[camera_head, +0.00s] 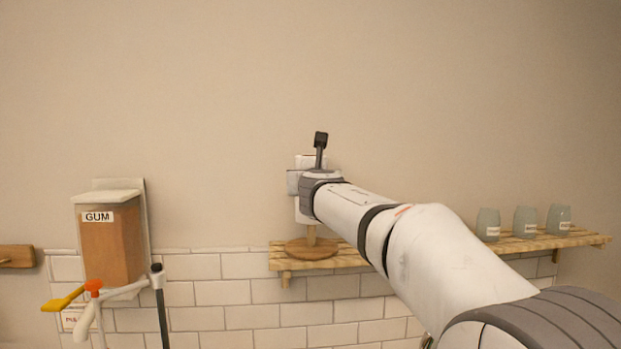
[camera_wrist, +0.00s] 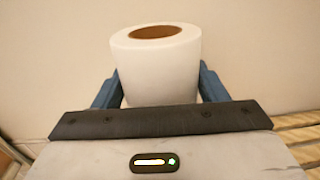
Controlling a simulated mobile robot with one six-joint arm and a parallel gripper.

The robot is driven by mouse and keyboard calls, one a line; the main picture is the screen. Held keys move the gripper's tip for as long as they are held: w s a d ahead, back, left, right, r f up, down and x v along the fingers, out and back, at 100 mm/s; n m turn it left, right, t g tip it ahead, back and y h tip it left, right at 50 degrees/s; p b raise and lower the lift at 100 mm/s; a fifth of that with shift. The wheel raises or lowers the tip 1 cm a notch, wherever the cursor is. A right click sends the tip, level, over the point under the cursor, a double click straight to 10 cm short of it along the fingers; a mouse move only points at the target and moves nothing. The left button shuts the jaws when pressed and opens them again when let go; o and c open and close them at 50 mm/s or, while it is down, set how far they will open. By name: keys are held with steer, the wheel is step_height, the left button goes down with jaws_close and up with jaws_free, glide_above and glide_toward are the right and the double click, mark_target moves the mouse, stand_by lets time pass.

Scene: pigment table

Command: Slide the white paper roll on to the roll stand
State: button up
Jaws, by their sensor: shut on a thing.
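The white paper roll (camera_wrist: 152,75) is upright in the wrist view, its brown core opening facing up. My gripper (camera_wrist: 159,86) is shut on it, with a blue finger on each side. In the head view the roll (camera_head: 304,213) is mostly hidden behind my wrist. The roll stand (camera_head: 311,250) has a round wooden base on the shelf, and a short length of its post shows below the roll. The roll appears in line above the base. Whether the post is inside the core cannot be seen; no post tip shows in the opening.
The slatted wooden shelf (camera_head: 347,260) runs along the tiled wall. Several grey-green labelled jars (camera_head: 525,222) stand at its right. A GUM dispenser (camera_head: 110,240) hangs at left, with a tap and handles (camera_head: 95,290) below it. The wall above is bare.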

steer(key=shift+f+b, duration=2.15)
steer(key=shift+f, duration=0.35)
steer(key=o, duration=1.1)
steer(key=s, duration=0.2)
steer(key=s+b, duration=0.1)
steer(key=s, duration=0.2)
steer(key=s+d, duration=0.1)
steer(key=s, duration=0.1)
steer(key=shift+s, duration=0.4)
